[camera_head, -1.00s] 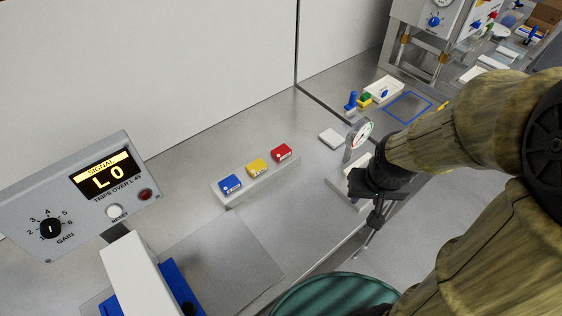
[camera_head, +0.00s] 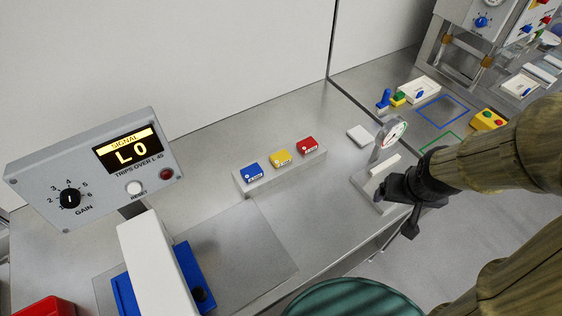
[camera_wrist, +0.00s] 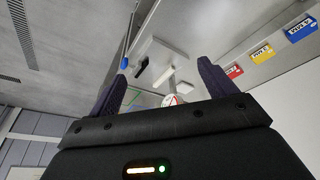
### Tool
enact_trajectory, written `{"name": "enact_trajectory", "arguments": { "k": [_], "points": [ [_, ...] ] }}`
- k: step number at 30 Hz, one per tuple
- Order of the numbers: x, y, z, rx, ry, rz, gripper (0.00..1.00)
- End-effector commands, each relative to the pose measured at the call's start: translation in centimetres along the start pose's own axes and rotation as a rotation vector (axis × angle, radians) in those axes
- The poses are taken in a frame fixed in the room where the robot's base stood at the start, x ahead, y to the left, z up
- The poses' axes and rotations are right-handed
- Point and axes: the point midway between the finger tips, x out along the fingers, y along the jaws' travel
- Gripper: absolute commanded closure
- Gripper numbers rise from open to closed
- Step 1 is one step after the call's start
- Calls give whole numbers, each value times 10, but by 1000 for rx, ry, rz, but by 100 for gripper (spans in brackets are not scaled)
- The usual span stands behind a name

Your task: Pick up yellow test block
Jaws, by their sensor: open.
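The yellow test block (camera_head: 280,158) sits on a grey rack (camera_head: 285,172) in the head view, between a blue block (camera_head: 252,172) and a red block (camera_head: 307,146). In the wrist view the yellow block (camera_wrist: 263,53) shows at the upper right, beyond the right finger, again between the red and blue blocks. My gripper (camera_head: 392,205) is in the head view to the right of the rack, in front of the dial gauge stand and well apart from the blocks. In the wrist view my gripper (camera_wrist: 160,80) has its two dark fingers spread with nothing held between them.
A round dial gauge (camera_head: 392,132) on a stand is close to my gripper. A small white block (camera_head: 360,135) lies behind it. A signal box (camera_head: 95,170) and a white housing on a blue base (camera_head: 155,265) stand at left. A green stool (camera_head: 350,298) is in front.

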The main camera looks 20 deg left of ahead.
Motion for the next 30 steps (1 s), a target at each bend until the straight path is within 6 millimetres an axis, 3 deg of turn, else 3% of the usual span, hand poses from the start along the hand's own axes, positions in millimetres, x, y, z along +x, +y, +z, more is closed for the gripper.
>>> {"name": "enact_trajectory", "arguments": {
  "k": [1, 6, 15, 22, 30],
  "points": [
    [28, -6, 0, -41, 34, -6, 16],
    [85, -38, -22, -207, 198, -62, 16],
    [151, -126, -46, -446, 523, -286, 16],
    [160, -189, -49, -542, 759, -498, 16],
    [149, -205, -50, -560, 828, -562, 16]
  ]
}}
